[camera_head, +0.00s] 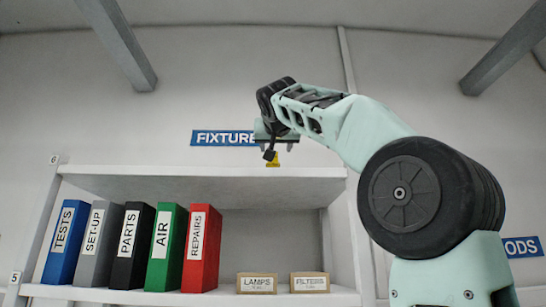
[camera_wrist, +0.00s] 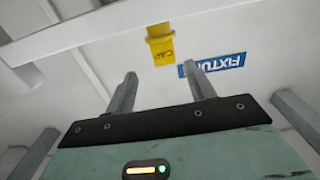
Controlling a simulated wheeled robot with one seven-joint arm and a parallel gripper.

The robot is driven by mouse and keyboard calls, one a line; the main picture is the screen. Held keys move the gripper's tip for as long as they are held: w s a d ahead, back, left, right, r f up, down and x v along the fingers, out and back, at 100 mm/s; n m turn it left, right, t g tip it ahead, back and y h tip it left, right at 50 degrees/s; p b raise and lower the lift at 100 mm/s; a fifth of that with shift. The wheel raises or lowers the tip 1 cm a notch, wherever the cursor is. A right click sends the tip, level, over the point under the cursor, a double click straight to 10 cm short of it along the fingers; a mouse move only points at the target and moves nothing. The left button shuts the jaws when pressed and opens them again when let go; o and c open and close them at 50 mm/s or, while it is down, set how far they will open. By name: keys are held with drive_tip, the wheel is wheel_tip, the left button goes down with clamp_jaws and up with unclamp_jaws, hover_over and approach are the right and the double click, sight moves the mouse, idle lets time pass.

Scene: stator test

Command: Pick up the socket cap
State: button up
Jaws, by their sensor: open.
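A small yellow piece with dark lettering, which seems to be the socket cap (camera_wrist: 161,46), shows in the wrist view at the pale shelf edge, beyond my fingertips. In the head view the yellow cap (camera_head: 273,160) stands at the top of the shelf unit, partly hidden by my gripper (camera_head: 275,148). In the wrist view my gripper (camera_wrist: 160,73) is open, its two fingers well apart with nothing between them. The cap appears beyond the gap between the fingertips, apart from them.
A white shelf unit (camera_head: 100,170) holds several upright binders (camera_head: 130,245) and two small boxes, labelled LAMPS (camera_head: 257,283) and FILTERS (camera_head: 310,282). A blue FIXTURE sign (camera_head: 222,138) is on the wall behind; it also shows in the wrist view (camera_wrist: 214,66).

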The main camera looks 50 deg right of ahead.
drive_tip(key=p+x, duration=0.1)
drive_tip(key=x, duration=0.2)
drive_tip(key=shift+w, duration=0.1)
drive_tip(key=p+x, duration=0.1)
drive_tip(key=x, duration=0.1)
drive_tip(key=p+x, duration=0.2)
drive_tip(key=shift+w+r, duration=0.1)
drive_tip(key=shift+w, duration=0.3)
drive_tip(key=shift+w+d+p, duration=0.3)
drive_tip(key=shift+p, duration=0.05)
drive_tip(key=shift+f, duration=0.2)
drive_tip(key=c, duration=1)
